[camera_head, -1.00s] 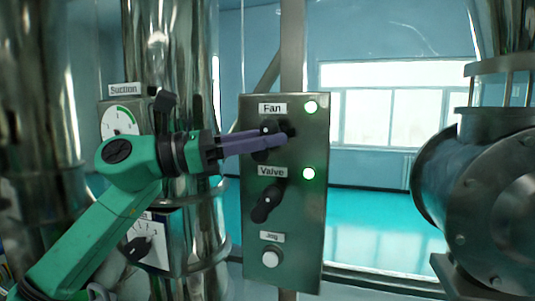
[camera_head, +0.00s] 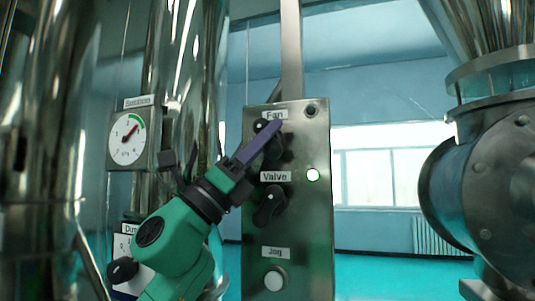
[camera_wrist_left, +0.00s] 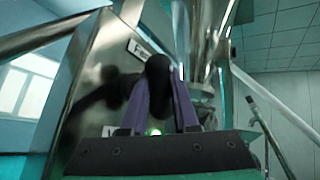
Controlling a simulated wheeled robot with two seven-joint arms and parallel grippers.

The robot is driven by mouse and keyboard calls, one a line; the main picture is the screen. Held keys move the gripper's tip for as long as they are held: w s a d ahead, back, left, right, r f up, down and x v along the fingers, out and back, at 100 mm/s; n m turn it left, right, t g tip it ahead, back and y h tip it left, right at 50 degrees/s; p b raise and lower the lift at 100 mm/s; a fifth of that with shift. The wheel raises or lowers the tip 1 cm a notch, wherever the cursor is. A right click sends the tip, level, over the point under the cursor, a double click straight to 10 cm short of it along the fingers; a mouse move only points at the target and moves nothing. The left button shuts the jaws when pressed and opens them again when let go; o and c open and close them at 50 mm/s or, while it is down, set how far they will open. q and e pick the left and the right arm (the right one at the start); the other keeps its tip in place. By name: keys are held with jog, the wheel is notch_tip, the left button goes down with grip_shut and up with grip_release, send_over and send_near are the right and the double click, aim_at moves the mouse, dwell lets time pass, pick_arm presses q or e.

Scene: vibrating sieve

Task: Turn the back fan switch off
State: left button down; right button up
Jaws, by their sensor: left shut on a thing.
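The fan switch is a black knob (camera_head: 274,148) under the "Fan" label on a grey metal control panel (camera_head: 310,235). My left gripper (camera_head: 268,130) comes up from the lower left, its purple fingers tilted up to the right and shut on the knob. In the left wrist view the dark knob (camera_wrist_left: 158,72) sits between the two fingers (camera_wrist_left: 163,100). The fingers partly cover the knob in the head view. The fan lamp (camera_head: 310,111) is dark. My right gripper is not in view.
The valve knob (camera_head: 269,206) is just below, with its lamp (camera_head: 313,175) lit. A white Jog button (camera_head: 274,280) is lower down. A suction gauge (camera_head: 128,138) and shiny pipes stand to the left. A large flanged metal body (camera_head: 490,180) stands to the right.

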pick_arm(q)
jog(key=shift+d+f+n+t+b, duration=0.1)
jog(key=shift+f+n+t+b, duration=0.15)
jog(key=shift+n+t, duration=0.45)
jog(key=shift+r+t, duration=0.15)
jog(key=shift+t, duration=0.15)
jog(key=c, duration=0.7)
grip_release()
jog(key=shift+r, duration=0.1)
jog(key=b+v, duration=0.3)
jog(key=v, duration=0.4)
jog(key=b+v, duration=0.3)
jog(key=v, duration=0.4)
jog(key=shift+s+a+b, duration=0.2)
jog(key=shift+a+b, duration=0.2)
jog(key=shift+a, duration=0.05)
